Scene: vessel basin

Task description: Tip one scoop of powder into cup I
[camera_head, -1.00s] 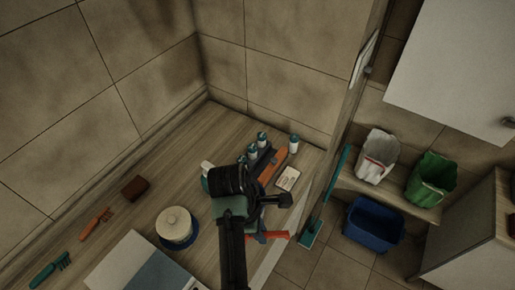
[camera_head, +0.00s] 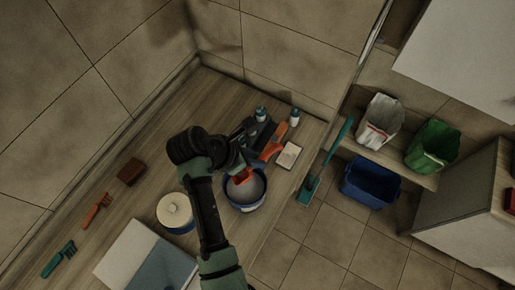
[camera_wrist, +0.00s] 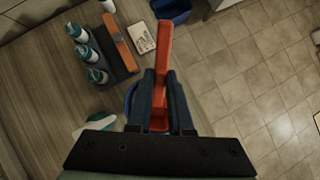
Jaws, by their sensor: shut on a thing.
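My gripper (camera_wrist: 162,103) is shut on a red scoop (camera_wrist: 164,55), which shows between the two dark fingers in the wrist view. In the head view the red scoop (camera_head: 244,175) is over a blue-rimmed bowl (camera_head: 229,201) holding pale grey powder (camera_head: 246,190). I cannot tell whether the scoop touches the powder or carries any. A bit of the bowl's blue rim (camera_wrist: 129,98) shows left of the fingers in the wrist view. I cannot make out a cup marked I. My arm hides part of the counter.
A dark rack with several teal-capped bottles (camera_wrist: 83,54) and an orange tool (camera_wrist: 118,43) stands behind the bowl, with a pale card (camera_head: 289,155) beside it. A lidded pot (camera_head: 175,208) is left. The counter ends at the right; a blue bin (camera_head: 371,185) is beyond.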

